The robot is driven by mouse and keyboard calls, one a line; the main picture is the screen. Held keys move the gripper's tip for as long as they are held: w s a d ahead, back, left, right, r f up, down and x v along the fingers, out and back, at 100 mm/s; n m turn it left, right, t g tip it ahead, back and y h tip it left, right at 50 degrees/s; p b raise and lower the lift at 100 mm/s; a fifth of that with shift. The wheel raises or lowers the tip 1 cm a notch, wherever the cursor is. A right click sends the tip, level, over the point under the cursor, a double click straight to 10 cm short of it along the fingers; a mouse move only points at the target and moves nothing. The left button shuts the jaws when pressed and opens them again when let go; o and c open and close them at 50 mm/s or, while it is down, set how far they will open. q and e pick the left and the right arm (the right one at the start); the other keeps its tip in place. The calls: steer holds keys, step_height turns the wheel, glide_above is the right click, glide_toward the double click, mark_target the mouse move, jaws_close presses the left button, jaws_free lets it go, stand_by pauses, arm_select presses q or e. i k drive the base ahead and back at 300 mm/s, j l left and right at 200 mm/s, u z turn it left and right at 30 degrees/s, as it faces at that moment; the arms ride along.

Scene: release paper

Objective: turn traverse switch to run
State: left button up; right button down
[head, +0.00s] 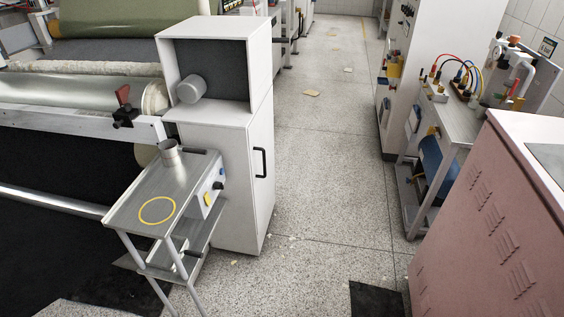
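A small metal stand (135,208) in the head view carries a pale control panel (213,190) on its right side. The panel has a black knob-like part (218,185), a small blue part (222,171) and a yellow part (208,199). I cannot tell which of these, if any, is the traverse switch, and no label or run mark is legible. A red-handled black part (123,105) sits on the roller machine's rail behind the stand. Neither of my grippers is in view.
A pink cabinet (490,235) and a bench with cables (455,108) are at right. The speckled floor aisle (325,180) between is mostly clear.

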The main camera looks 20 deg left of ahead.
mark_target(217, 185)
steer(key=i+l, duration=0.1)
steer(key=i, duration=1.35)
steer(key=i+l+u, duration=0.1)
steer(key=i+u, duration=0.35)
steer(key=i+l+u, duration=0.15)
steer(key=u, duration=0.3)
steer(key=i+l+u, duration=0.45)
steer(key=k+j, duration=0.1)
